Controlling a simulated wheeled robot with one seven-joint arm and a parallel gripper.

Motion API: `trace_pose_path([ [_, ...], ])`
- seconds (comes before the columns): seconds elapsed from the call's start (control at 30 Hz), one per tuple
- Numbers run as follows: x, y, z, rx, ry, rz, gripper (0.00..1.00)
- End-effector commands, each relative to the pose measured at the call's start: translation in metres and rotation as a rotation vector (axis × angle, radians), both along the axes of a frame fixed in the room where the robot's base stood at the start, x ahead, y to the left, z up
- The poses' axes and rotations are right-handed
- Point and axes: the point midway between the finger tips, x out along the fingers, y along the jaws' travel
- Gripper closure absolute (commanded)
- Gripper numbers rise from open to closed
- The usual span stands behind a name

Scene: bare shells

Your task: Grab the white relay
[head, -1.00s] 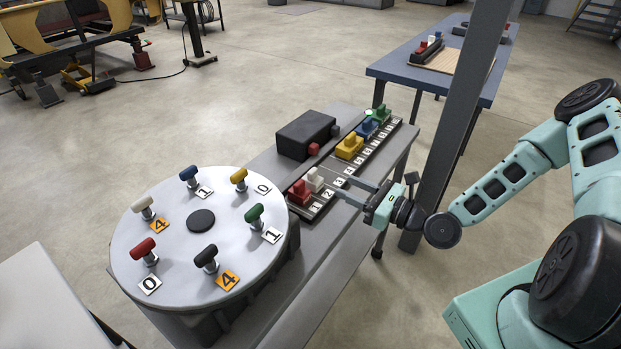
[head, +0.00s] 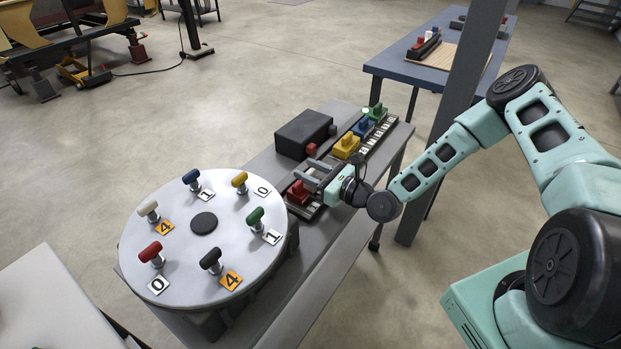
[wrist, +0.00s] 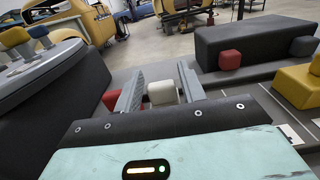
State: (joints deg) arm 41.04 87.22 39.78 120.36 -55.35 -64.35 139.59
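The white relay (wrist: 162,92) shows in the wrist view as a small white block between the two fingers of my gripper (wrist: 160,82). The fingers are apart, one on each side of it. A narrow gap seems to show on both sides, but I cannot tell whether either finger touches it. In the head view my gripper (head: 312,170) reaches from the right over the near part of the relay rail, and it mostly hides the white relay there. The red relay (head: 298,193) sits on the rail just in front, outside the fingers.
Yellow (head: 345,147), blue (head: 362,128) and green (head: 374,111) relays stand farther along the rail. A black box (head: 304,134) with a red knob is behind it. A round white dial table (head: 204,270) with several coloured handles stands at left. A grey post (head: 455,120) rises at right.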

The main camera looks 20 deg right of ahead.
Motion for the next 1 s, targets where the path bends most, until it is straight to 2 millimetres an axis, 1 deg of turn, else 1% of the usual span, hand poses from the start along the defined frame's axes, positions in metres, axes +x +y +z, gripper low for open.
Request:
trace_pose_path([
  [0.1, 0.0, 0.0, 0.0, 0.0, 0.0, 0.0, 0.6],
  [0.13, 0.0, 0.0, 0.0, 0.0, 0.0, 0.0, 0.63],
  [0.23, 0.0, 0.0, 0.0, 0.0, 0.0, 0.0, 0.91],
  [0.27, 0.0, 0.0, 0.0, 0.0, 0.0, 0.0, 0.96],
  [0.53, 0.0, 0.0, 0.001, 0.001, -0.001, 0.0, 0.95],
  [0.63, 0.0, -0.001, 0.007, 0.001, -0.002, -0.001, 0.95],
  [0.77, 0.0, -0.001, 0.028, 0.001, -0.003, 0.0, 0.95],
  [0.9, 0.0, -0.001, 0.057, 0.0, -0.004, -0.001, 0.95],
  [1.0, 0.0, -0.001, 0.075, 0.001, -0.003, -0.001, 0.95],
])
